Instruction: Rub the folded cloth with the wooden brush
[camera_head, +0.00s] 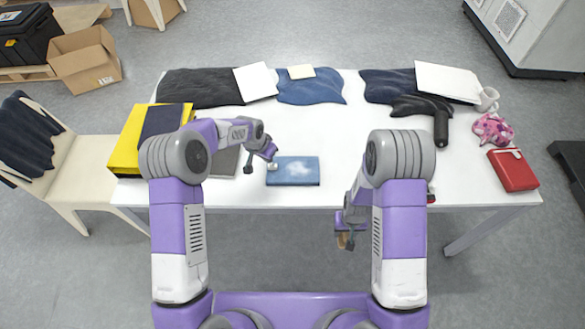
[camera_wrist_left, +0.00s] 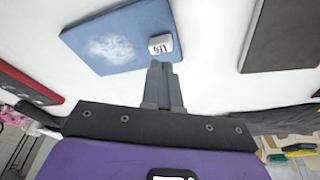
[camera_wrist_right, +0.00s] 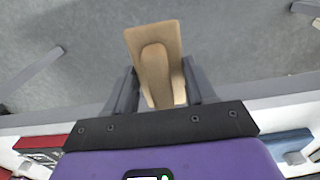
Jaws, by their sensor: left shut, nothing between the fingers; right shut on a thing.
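The folded cloth (camera_head: 305,174) is a flat blue rectangle with a pale faded patch, lying near the table's front edge. In the left wrist view the cloth (camera_wrist_left: 112,50) has a small white lettered block (camera_wrist_left: 160,44) at one corner. My left gripper (camera_head: 268,154) is shut and empty close to that corner; its fingers (camera_wrist_left: 163,82) point toward the block. My right gripper (camera_head: 345,238) is shut on the wooden brush, below and in front of the table edge, apart from the cloth. The brush (camera_wrist_right: 155,62) is light wood; its bristles cannot be made out.
The white table (camera_head: 300,138) has clear room around the cloth. Dark garments (camera_head: 200,88), a blue garment (camera_head: 312,90) and a black tool (camera_head: 440,120) lie farther back. A red box (camera_head: 513,170) is at the right, a yellow item (camera_head: 128,145) at the left.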

